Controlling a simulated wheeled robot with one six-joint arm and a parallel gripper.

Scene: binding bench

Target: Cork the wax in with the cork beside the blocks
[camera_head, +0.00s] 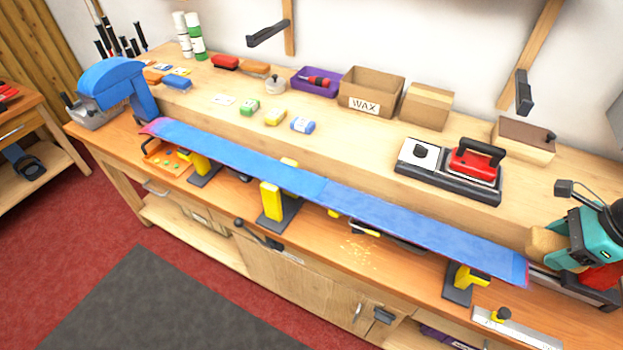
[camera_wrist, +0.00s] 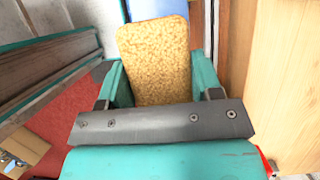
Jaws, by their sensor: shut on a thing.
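My gripper (camera_head: 562,238), teal, is at the right end of the bench. It is shut on a tan, speckled cork (camera_head: 542,244), which also shows between the fingers in the wrist view (camera_wrist: 155,65). The long blue board (camera_head: 270,172) lies across several yellow-topped supports. Its right end is just left of the cork; I cannot tell whether they touch. A blue strip shows beyond the cork in the wrist view. No other cork is clearly visible.
On the shelf stand a box marked WAX (camera_head: 368,95), a purple tray (camera_head: 315,82), and a red iron (camera_head: 477,158) on its dark stand. A metal scraper (camera_head: 516,328) lies at the bench's front right. Pale crumbs lie before the board.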

